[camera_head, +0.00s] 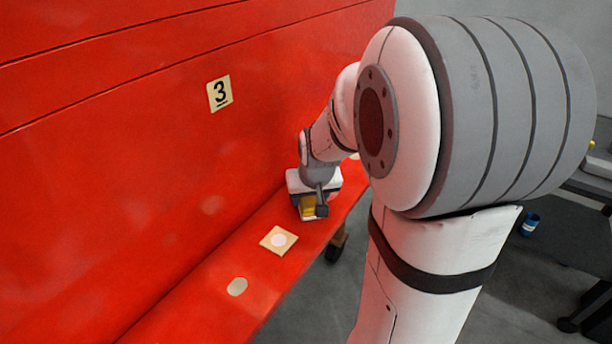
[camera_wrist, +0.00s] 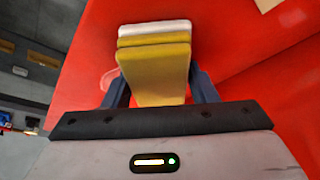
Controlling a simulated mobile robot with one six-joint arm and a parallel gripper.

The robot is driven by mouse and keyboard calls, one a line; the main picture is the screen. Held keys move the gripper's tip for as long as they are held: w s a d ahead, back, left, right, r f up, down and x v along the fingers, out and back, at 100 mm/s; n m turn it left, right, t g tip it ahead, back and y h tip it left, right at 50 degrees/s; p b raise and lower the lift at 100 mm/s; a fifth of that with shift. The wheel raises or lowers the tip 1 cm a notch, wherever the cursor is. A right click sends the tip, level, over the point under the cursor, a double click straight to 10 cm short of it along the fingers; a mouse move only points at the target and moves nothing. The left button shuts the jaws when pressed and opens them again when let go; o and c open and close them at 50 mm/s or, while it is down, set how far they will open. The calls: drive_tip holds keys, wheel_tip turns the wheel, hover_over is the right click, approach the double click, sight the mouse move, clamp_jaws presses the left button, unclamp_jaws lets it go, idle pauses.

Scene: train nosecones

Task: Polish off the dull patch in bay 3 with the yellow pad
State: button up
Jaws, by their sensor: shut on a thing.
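The yellow pad (camera_head: 307,206) is in my gripper (camera_head: 315,202), low over the red ledge under the bay 3 label (camera_head: 219,94). In the wrist view the yellow pad (camera_wrist: 155,75), with a white layer at its far end, sits between the two dark fingers of my gripper (camera_wrist: 158,90), which is shut on it. A pale pink patch (camera_wrist: 108,78) shows on the red just left of the pad, partly hidden by it or the finger. I cannot tell whether the pad touches the red surface.
A beige square with a pale round spot (camera_head: 278,240) lies on the ledge, nearer than the gripper. A pale oval (camera_head: 237,286) is nearer still. Faint marks (camera_head: 212,205) show on the red wall.

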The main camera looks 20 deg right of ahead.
drive_tip(key=shift+s+a, duration=0.5)
drive_tip(key=shift+a, duration=0.15)
drive_tip(key=shift+r+p, duration=2.5)
drive_tip(key=shift+r, duration=1.55)
drive_tip(key=shift+f, duration=0.1)
